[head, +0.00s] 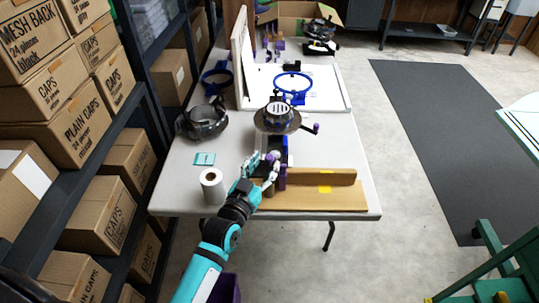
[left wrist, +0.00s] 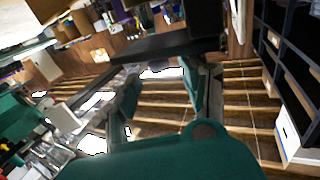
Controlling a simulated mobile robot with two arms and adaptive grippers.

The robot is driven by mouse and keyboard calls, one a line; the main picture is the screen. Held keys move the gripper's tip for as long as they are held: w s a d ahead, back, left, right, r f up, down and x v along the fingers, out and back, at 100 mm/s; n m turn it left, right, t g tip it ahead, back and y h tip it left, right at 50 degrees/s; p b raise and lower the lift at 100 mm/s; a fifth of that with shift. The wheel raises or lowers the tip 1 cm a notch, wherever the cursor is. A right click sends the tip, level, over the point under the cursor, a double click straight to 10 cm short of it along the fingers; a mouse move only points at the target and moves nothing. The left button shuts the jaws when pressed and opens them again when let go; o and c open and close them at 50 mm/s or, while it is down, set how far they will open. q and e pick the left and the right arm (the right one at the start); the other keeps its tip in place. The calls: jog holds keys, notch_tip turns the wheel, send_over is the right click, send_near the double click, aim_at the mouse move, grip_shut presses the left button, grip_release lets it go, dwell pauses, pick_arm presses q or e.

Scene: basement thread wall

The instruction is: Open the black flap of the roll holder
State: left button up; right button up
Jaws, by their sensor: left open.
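My left gripper (head: 264,166) reaches over the table from the front, just before a machine with a dark round disc (head: 278,119). Its two fingers stand apart with nothing seen between them; they also show in the left wrist view (left wrist: 161,78). A dark flat slab (left wrist: 150,47) lies across that view just beyond the fingertips; I cannot tell whether it is the black flap or whether it is touched. A white roll (head: 212,186) stands upright on the table, left of my gripper. No roll holder is clear in the head view. My right gripper is out of view.
Shelves with boxes (head: 75,125) stand close on the left.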

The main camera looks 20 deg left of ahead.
aim_at(268, 161)
pick_arm(q)
jog(key=shift+w+d, duration=0.2)
jog(key=shift+w, duration=1.7)
grip_shut()
jog(key=shift+w+f, duration=0.15)
jog(key=shift+f, duration=0.1)
